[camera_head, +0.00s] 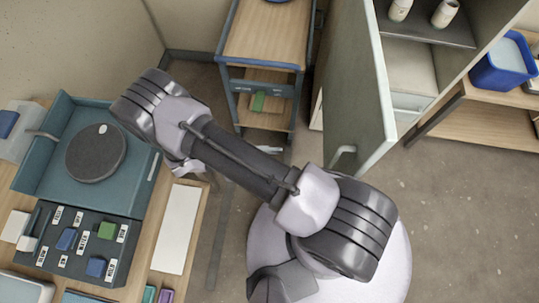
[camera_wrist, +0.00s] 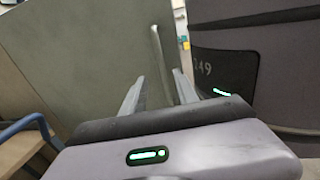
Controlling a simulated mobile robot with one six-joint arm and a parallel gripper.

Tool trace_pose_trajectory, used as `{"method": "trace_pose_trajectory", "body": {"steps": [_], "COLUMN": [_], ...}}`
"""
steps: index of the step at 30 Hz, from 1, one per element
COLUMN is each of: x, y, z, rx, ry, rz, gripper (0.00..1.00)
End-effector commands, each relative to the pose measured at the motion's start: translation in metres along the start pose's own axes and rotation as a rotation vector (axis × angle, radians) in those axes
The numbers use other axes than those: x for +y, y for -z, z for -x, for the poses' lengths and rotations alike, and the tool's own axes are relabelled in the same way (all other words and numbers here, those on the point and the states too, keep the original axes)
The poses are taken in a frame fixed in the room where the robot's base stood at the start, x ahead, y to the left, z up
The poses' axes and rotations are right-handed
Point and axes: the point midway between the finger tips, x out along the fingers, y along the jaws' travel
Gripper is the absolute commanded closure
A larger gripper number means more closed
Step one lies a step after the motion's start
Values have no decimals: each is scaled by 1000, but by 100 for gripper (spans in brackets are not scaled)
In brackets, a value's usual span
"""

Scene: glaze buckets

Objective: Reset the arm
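My arm stretches from the lower right toward the upper left in the head view, and its links hide my gripper there. In the wrist view my gripper (camera_wrist: 158,78) shows two grey fingers standing apart with nothing held between them. Beyond the fingers is a grey-green cabinet door (camera_wrist: 75,55) with a pale upright handle (camera_wrist: 159,55). The handle lines up with the gap between the fingers in that view, but I cannot tell its distance. In the head view the door (camera_head: 355,90) stands open, with its handle (camera_head: 343,153) near the lower edge.
A workbench at left holds a teal tray (camera_head: 50,150) with a dark round disc (camera_head: 95,153) and a dark labelled board (camera_head: 75,222) with coloured blocks. A blue-framed wooden cart (camera_head: 265,35) stands behind. A blue bucket (camera_head: 502,68) sits on a shelf at right. Floor is clear at lower right.

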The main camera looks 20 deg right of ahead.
Motion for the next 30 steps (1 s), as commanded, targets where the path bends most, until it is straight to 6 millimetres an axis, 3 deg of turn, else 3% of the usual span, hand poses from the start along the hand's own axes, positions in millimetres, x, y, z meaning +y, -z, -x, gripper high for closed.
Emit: {"method": "trace_pose_trajectory", "body": {"steps": [7,10,15,21,27,30], "x": [0,5,12,2,-10,-13], "y": [-1,-15,-79,-151,-206,-225], "z": [0,6,14,15,14,14], "rx": [5,89,490,1009,1486,1652], "ry": [3,60,345,725,1063,1174], "rz": [-2,-39,-257,-642,-1073,-1231], "gripper": [64,64,64,64,64,64]}}
